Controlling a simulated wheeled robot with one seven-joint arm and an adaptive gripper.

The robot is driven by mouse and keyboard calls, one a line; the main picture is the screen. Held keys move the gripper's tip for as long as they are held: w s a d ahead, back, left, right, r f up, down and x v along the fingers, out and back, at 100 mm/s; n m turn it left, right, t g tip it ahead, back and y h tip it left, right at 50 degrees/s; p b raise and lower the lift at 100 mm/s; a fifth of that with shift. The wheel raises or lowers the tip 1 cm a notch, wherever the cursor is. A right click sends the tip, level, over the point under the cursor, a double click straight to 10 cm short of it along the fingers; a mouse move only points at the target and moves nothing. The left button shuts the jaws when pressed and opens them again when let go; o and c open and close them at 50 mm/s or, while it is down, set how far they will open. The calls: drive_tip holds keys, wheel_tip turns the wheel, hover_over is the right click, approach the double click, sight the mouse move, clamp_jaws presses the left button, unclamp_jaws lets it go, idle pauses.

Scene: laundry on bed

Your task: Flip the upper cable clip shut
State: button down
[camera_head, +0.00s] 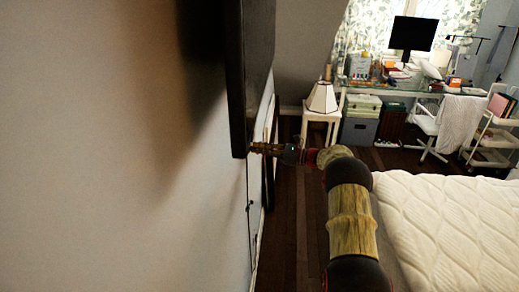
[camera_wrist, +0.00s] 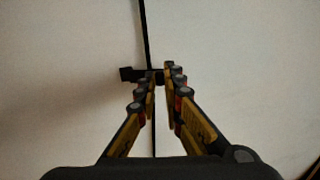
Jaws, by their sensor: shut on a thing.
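The upper cable clip (camera_wrist: 127,74) is a small black piece on the pale wall in the wrist view. One end sticks out to the left, and the rest runs in between my fingertips. A thin black cable (camera_wrist: 145,30) runs down the wall past it. My gripper (camera_wrist: 160,76) is shut on the clip, its fingertips close together at the cable. The fingers hide part of the clip, so I cannot tell whether its flap is latched. In the head view my gripper (camera_head: 254,148) is at the wall, just below the dark panel, and hides the upper clip.
A dark wall-mounted panel (camera_head: 236,80) hangs right above my gripper. A small dark piece, seemingly a lower clip (camera_head: 249,206), sits on the cable below. A white bed (camera_head: 440,230) fills the right. A lamp (camera_head: 322,97) and desk stand at the back; dark floor lies between.

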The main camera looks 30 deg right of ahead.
drive_tip(key=shift+w+a+n+g+y+p, duration=0.1)
drive_tip(key=shift+w+n+g+y+p, duration=0.3)
drive_tip(key=shift+n+g+y, duration=0.6)
drive_tip(key=shift+w+g, duration=0.1)
drive_tip(key=shift+g, duration=0.3)
drive_tip(key=c, duration=1.9)
unclamp_jaws()
drive_tip(key=v, duration=1.2)
